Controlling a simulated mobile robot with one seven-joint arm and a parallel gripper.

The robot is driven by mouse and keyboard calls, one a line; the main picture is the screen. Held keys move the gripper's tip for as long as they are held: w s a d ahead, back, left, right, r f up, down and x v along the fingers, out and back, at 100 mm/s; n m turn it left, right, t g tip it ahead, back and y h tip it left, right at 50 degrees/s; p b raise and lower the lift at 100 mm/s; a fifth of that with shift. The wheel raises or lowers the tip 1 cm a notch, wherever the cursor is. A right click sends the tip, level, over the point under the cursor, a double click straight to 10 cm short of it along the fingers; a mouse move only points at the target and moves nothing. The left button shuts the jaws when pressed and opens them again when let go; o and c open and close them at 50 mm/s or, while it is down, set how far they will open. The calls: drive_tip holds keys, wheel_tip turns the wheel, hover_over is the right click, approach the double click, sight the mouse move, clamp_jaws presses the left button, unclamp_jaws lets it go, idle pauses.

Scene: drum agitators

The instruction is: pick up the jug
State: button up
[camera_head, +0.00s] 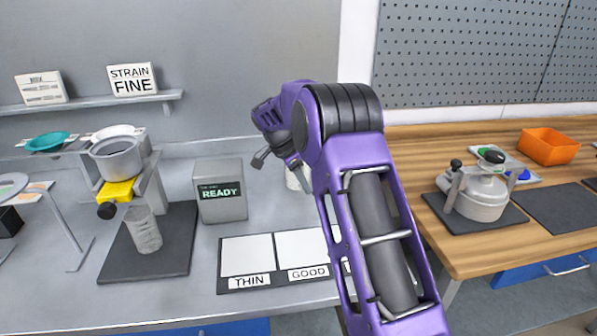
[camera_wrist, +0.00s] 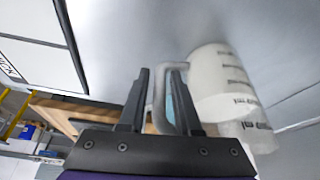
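A whitish translucent jug with printed volume marks (camera_wrist: 222,80) stands at the right in the wrist view. Its looped handle (camera_wrist: 158,100) shows between my two fingertips. My gripper (camera_wrist: 160,75) is open, with a clear gap between its fingers. I cannot tell whether either finger touches the handle. In the head view the jug (camera_head: 297,178) is mostly hidden behind my arm, and only a pale edge shows. My gripper (camera_head: 275,163) there is above and to the left of it, partly hidden by the wrist.
A grey box reading READY (camera_head: 220,190) stands left of the jug. A board with THIN and GOOD panels (camera_head: 275,288) lies in front. Further left, a clear marked beaker (camera_head: 143,230) stands under a strainer stand. A wooden bench (camera_head: 440,148) is at right.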

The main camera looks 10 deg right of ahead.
clamp_jaws()
drive_tip(key=shift+r, duration=0.1)
idle(1.3)
